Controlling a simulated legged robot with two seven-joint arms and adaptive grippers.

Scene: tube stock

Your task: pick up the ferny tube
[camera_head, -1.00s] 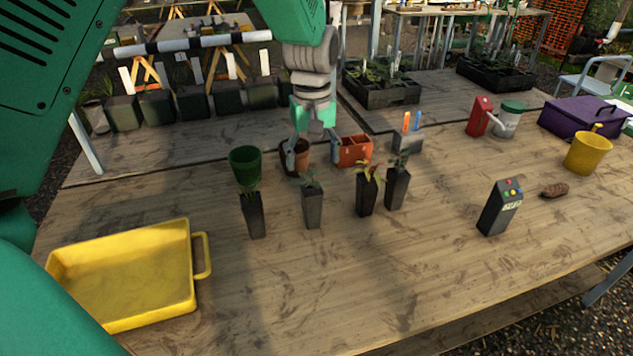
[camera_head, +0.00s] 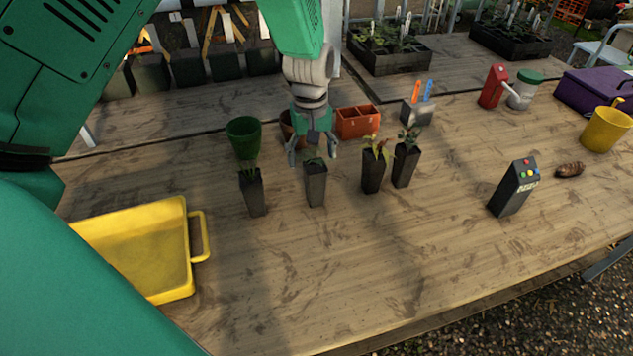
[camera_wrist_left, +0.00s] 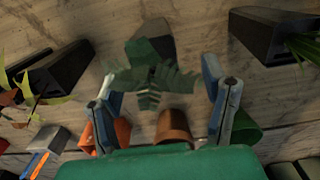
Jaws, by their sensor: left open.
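The ferny tube (camera_head: 315,185) is a black square pot standing upright on the wooden bench, with green feathery leaves at its top. My left gripper (camera_head: 312,157) is open just above and behind it, fingers pointing down. In the left wrist view the divided fronds (camera_wrist_left: 152,80) spread between the two open fingers (camera_wrist_left: 160,88), and the dark pot (camera_wrist_left: 156,38) lies beyond, partly hidden by leaves. I cannot tell whether the fingers touch the leaves. My right gripper is not in view.
A grassy-leaved tube (camera_head: 253,193) stands to the left. A red-leaved tube (camera_head: 373,172) and another leafy tube (camera_head: 405,166) stand to the right. A green pot (camera_head: 243,138), terracotta pot (camera_wrist_left: 174,127) and orange container (camera_head: 357,122) are behind. A yellow tray (camera_head: 187,240) is front left; the front middle is clear.

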